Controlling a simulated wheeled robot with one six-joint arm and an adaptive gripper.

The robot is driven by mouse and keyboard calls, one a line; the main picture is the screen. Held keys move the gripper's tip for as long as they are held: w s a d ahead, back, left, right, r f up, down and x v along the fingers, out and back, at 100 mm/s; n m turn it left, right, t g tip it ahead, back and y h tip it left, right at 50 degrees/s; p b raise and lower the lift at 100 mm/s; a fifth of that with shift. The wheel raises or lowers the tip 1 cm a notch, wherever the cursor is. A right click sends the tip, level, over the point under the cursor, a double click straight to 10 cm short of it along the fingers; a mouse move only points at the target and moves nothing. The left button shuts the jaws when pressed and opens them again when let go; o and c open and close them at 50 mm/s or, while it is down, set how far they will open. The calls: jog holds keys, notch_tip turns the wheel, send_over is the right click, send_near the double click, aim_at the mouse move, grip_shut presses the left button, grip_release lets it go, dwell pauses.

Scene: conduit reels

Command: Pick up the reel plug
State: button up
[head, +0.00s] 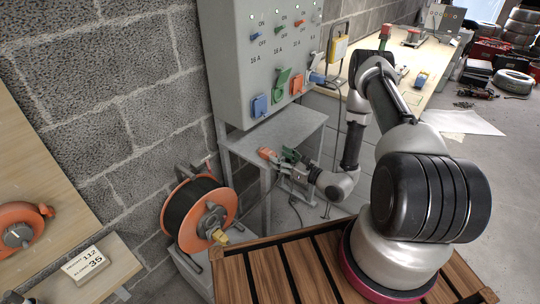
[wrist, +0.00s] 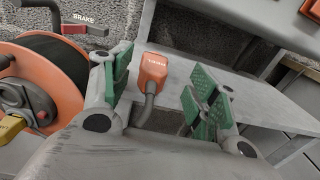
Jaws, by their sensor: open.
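The orange reel plug (wrist: 152,72) is in the wrist view, on or just above the grey shelf's (wrist: 183,75) front part. A grey cable drops from its lower end and goes out of sight behind my wrist. My gripper (wrist: 162,88) is open, its green-padded fingers on either side of the plug and cable, with gaps on both sides. The plug's body lies mostly beyond the fingertips. In the head view the plug (head: 265,153) shows small at the left of my gripper (head: 287,157). I cannot tell whether the plug touches the shelf.
An orange cable reel (head: 229,203) with black cable and a yellow part (head: 220,237) stands left of the shelf. A grey socket cabinet (head: 230,60) with blue, green and red sockets hangs above. A long workbench (head: 425,65) stands behind my arm.

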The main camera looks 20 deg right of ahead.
aim_at(275, 154)
jog(key=x, duration=0.8)
jog(key=shift+s+a+f, duration=0.1)
jog(key=shift+a+f, duration=0.15)
jog(key=shift+f, duration=0.1)
jog(key=c, duration=1.1)
